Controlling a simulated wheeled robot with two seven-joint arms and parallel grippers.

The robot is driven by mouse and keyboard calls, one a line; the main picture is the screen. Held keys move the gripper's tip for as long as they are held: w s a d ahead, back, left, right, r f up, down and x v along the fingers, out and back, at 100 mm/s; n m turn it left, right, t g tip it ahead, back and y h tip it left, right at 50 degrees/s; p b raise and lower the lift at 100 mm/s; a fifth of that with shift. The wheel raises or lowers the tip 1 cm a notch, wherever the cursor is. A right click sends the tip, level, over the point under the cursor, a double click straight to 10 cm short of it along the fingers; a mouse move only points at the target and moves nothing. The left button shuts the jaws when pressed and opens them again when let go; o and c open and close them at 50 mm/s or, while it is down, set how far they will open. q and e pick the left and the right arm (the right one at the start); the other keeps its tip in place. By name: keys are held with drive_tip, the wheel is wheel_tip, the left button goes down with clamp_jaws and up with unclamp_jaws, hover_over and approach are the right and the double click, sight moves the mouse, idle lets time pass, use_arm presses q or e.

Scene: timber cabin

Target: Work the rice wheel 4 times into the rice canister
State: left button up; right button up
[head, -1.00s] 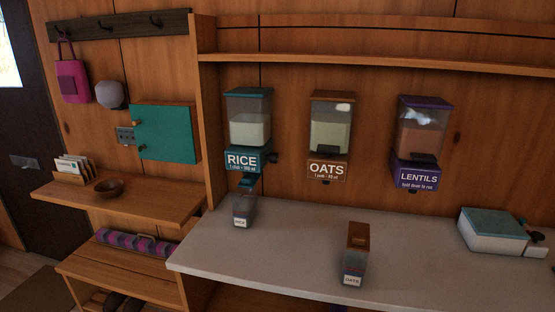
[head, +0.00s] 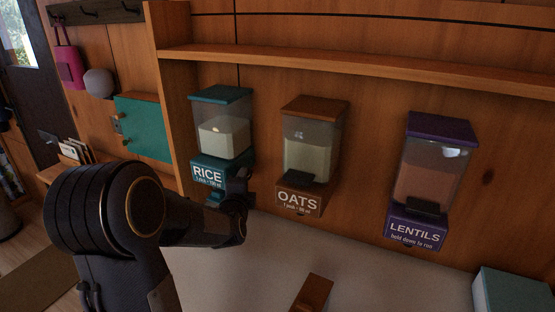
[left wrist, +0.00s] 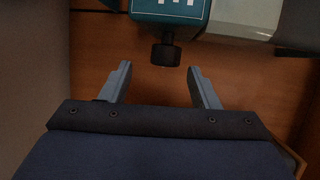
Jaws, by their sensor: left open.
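The rice dispenser (head: 222,130) hangs on the wall at the left of the row, with a teal lid and a teal label base. Its dark wheel (left wrist: 166,54) shows in the left wrist view, under the teal base. My left gripper (left wrist: 160,75) is open, with one finger on each side below the wheel and apart from it. In the head view my left arm reaches to the rice dispenser, and its hand (head: 236,207) is partly hidden by the wrist. The rice canister is hidden in the head view behind my arm. My right gripper is not in view.
The oats dispenser (head: 310,155) and the lentils dispenser (head: 432,180) hang to the right. A brown-lidded canister (head: 314,293) stands on the pale counter (head: 240,285). A teal-lidded box (head: 512,290) is at the lower right. A wooden shelf (head: 360,72) runs above the dispensers.

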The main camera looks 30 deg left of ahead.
use_arm(q)
drive_tip(key=shift+m, duration=0.3)
drive_tip(key=x, duration=0.7)
drive_tip(key=shift+r, duration=0.35)
drive_tip(key=shift+w+a+f+p, duration=0.1)
drive_tip(key=shift+w+a+p, duration=0.25)
drive_tip(key=shift+w, duration=0.3)
